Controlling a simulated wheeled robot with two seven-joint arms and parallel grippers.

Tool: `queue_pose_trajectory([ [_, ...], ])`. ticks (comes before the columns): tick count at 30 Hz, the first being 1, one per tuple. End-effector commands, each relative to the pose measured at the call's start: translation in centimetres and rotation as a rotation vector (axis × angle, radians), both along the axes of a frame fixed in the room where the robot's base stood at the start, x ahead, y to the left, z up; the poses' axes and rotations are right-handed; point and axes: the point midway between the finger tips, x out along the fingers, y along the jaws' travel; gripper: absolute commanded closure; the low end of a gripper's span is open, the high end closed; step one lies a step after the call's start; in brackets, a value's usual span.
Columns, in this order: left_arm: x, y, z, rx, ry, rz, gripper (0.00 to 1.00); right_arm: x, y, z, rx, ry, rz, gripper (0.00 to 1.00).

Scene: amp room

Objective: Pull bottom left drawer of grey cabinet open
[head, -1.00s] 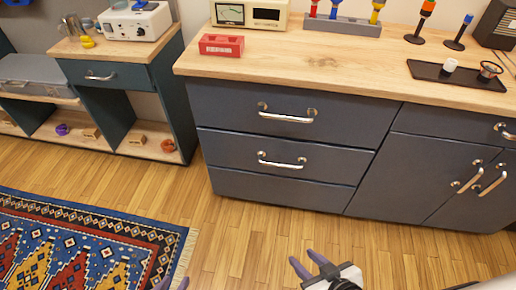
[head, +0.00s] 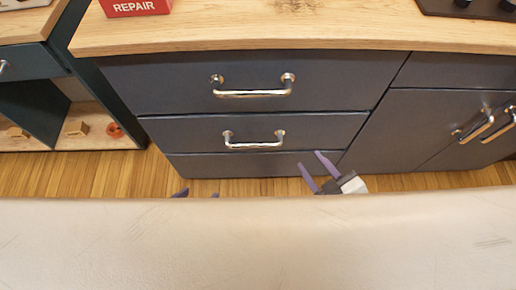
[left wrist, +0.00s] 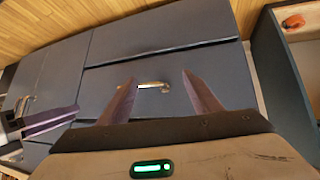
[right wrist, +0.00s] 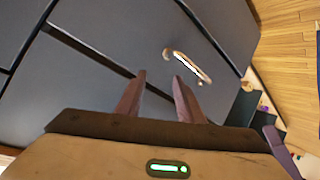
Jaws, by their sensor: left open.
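The grey cabinet's left stack shows a top drawer (head: 180,90) and a middle drawer (head: 190,130), each with a silver bar handle, and a plain bottom drawer (head: 225,166) with no handle in sight. All are shut. The middle handle (head: 254,141) is left of my right gripper (head: 311,162), which is open and empty low before the cabinet. My left gripper (head: 197,193) is open; only its fingertips show in the head view. In the left wrist view a handle (left wrist: 155,86) appears beyond its fingers; in the right wrist view another handle appearance (right wrist: 187,65) lies beyond that gripper's fingers.
Cupboard doors (head: 440,130) stand at right. A teal open shelf (head: 30,100) is at left. A wooden countertop (head: 260,30) overhangs the drawers, with a red REPAIR box (head: 135,8).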

Motion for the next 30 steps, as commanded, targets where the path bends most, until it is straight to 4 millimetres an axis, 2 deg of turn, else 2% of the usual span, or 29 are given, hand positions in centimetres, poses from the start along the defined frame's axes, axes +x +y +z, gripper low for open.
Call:
queue_pose_trajectory([
  [1,0.5,-0.4,-3.6,-0.008,-0.002,-0.009,0.42,1.7,0.6,-3.0,-0.075,-0.096,0.079,0.66],
  [6,1.2,-1.9,-7.8,-0.032,0.013,-0.045,0.42,4.9,3.6,-5.3,-0.315,-0.397,0.341,0.66],
  [12,1.4,-3.2,-11.0,-0.053,0.027,-0.081,0.42,5.7,6.8,-8.4,-0.550,-0.662,0.609,0.66],
  [17,1.4,-3.7,-11.9,-0.061,0.035,-0.099,0.42,5.5,8.0,-9.9,-0.654,-0.770,0.733,0.66],
  [22,1.4,-4.0,-11.8,-0.064,0.039,-0.107,0.42,5.8,8.8,-10.2,-0.686,-0.803,0.772,0.66],
  [30,1.4,-4.2,-12.2,-0.062,0.054,-0.124,0.42,9.0,12.0,-10.6,-0.684,-0.803,0.769,0.66],
])
